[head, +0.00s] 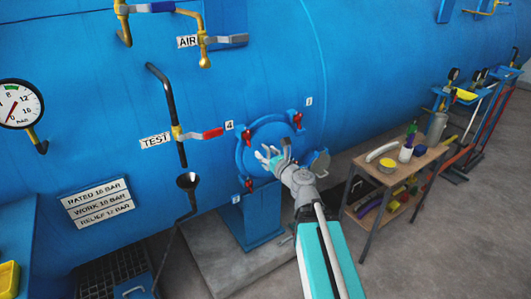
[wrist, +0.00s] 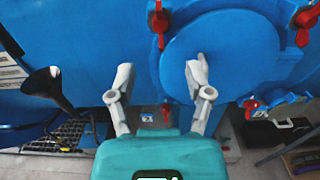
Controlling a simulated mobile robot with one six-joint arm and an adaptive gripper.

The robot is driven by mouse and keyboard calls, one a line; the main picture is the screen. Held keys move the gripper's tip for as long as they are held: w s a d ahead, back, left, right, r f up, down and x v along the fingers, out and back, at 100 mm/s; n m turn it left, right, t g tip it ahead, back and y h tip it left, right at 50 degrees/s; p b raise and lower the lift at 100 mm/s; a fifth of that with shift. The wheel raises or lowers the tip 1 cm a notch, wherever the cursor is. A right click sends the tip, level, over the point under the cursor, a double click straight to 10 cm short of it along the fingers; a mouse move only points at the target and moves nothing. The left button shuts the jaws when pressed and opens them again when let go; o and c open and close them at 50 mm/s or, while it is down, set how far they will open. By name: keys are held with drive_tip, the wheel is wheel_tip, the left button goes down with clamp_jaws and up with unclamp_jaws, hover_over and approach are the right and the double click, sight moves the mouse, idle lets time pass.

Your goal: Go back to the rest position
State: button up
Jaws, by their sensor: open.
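My gripper (head: 274,158) is in front of the round blue hatch (head: 256,132) on the autoclave's side. In the wrist view my gripper (wrist: 160,82) has its two fingers spread wide, with nothing between them. The hatch (wrist: 225,60) fills the upper right behind the right finger. Red-handled clamps (head: 297,119) sit around the hatch rim; a red clamp (wrist: 159,20) also shows in the wrist view. I cannot tell how far the fingertips are from the hatch. My arm partly hides the lower part of the hatch.
A small wooden cart (head: 413,165) with bottles and tools stands right of my arm. A pressure gauge (head: 20,104) is at far left. Grey floor at lower right is clear.

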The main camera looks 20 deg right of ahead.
drive_tip(key=s+a+f+n+g+y, duration=0.1)
drive_tip(key=s+a+f+n+g, duration=0.3)
drive_tip(key=n, duration=0.5)
drive_tip(key=s+a+f+n+g+y, duration=0.1)
drive_tip(key=s+a+f+n+g, duration=0.1)
drive_tip(key=a+f+n+g, duration=0.6)
drive_tip(key=s+d+f+n+g+h, duration=0.2)
drive_tip(key=s+d+f+n+h, duration=0.1)
drive_tip(key=n, duration=0.4)
drive_tip(key=s+d+f+n+g+h, duration=0.3)
drive_tip(key=s+d+n+h, duration=0.1)
drive_tip(key=s+n, duration=0.4)
drive_tip(key=shift+d+f+n+h, duration=0.3)
drive_tip(key=shift+d, duration=0.55)
